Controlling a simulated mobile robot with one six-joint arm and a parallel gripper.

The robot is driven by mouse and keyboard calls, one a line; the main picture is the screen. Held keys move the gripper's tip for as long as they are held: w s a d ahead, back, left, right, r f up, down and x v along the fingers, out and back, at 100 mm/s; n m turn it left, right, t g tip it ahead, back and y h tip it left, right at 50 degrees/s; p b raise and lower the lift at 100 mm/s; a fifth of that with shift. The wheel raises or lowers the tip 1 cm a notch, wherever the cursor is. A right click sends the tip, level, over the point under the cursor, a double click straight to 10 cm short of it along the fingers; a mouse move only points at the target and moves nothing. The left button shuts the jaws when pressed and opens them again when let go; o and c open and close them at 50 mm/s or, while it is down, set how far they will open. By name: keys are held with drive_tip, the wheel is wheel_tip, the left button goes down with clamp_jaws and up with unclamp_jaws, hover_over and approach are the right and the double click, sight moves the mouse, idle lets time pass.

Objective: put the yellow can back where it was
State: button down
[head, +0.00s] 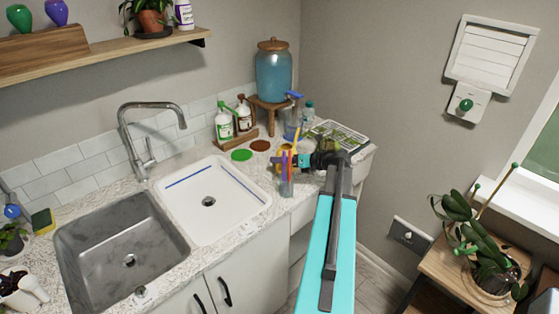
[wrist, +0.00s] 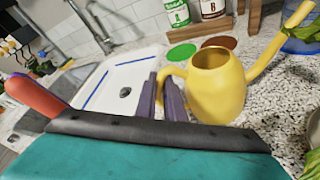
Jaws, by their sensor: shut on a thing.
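The yellow watering can (wrist: 218,88) shows large in the wrist view, roughly upright, with its spout toward the upper right and its handle toward the left. My gripper (wrist: 168,92) is shut on that handle. In the head view the yellow can (head: 284,154) is partly hidden behind my gripper (head: 303,160) and a clear cup of coloured sticks (head: 287,187). The can is over the right part of the speckled counter. I cannot tell whether its base touches the counter.
A green disc (head: 242,155) and a brown disc (head: 260,145) lie left of the can. Two bottles (head: 224,122) stand in a wooden holder behind them. A blue-topped spray bottle (head: 291,121) and a seedling tray (head: 338,134) are behind my gripper. The white sink (head: 212,183) is left.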

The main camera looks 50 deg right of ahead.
drive_tip(key=shift+f, duration=0.1)
drive_tip(key=c, duration=1.8)
unclamp_jaws()
drive_tip(key=shift+c, duration=0.2)
drive_tip(key=shift+s, duration=0.15)
drive_tip(key=b+v, duration=0.3)
drive_tip(key=v, duration=0.8)
drive_tip(key=shift+s+r+b, duration=0.25)
drive_tip(key=shift+s+b, duration=0.1)
drive_tip(key=shift+d, duration=0.15)
drive_tip(key=shift+s, duration=0.1)
